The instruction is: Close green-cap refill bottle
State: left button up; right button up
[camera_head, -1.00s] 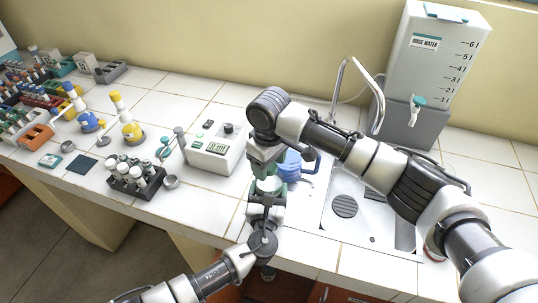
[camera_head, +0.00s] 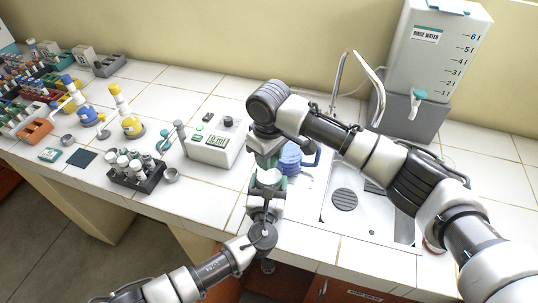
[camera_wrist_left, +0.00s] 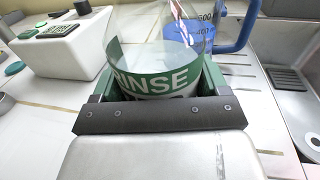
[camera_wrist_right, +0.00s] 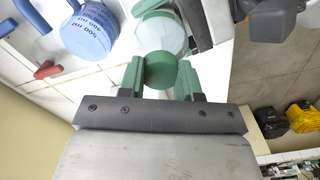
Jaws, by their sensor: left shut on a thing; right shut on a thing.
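The refill bottle (camera_wrist_left: 157,82) is clear, with a green label reading RINSE. My left gripper (camera_wrist_left: 155,85) is shut around its labelled body. In the head view the bottle (camera_head: 268,178) shows small between my two grippers. My right gripper (camera_wrist_right: 160,80) is shut on the round green cap (camera_wrist_right: 160,70), above the bottle; the bottle's clear body (camera_wrist_right: 172,38) shows just beyond the cap in the right wrist view. I cannot tell whether the cap is seated on the neck. In the head view my right gripper (camera_head: 267,160) is directly above my left gripper (camera_head: 266,192).
A blue jug (camera_head: 290,158) stands right behind the grippers, beside the sink (camera_head: 372,215). A white meter (camera_head: 213,145) and a dark rack of tubes (camera_head: 134,172) stand to the left. The rinse water tank (camera_head: 435,60) is at the back right.

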jog(key=o, duration=1.1)
notch_tip(320, 180, up, 12)
pick_arm(q)
jog(key=o, duration=1.7)
jog(key=shift+s+f, duration=0.1)
jog(key=shift+s, duration=0.5)
jog(key=s, duration=0.3)
jog(key=s+b, duration=0.1)
jog(key=s, duration=0.2)
jog(key=s+a, duration=0.1)
jog(key=s, duration=0.2)
jog(key=shift+s+a, duration=0.1)
jog(key=shift+s, duration=0.2)
pick_arm(e)
jog(key=shift+f, duration=0.75)
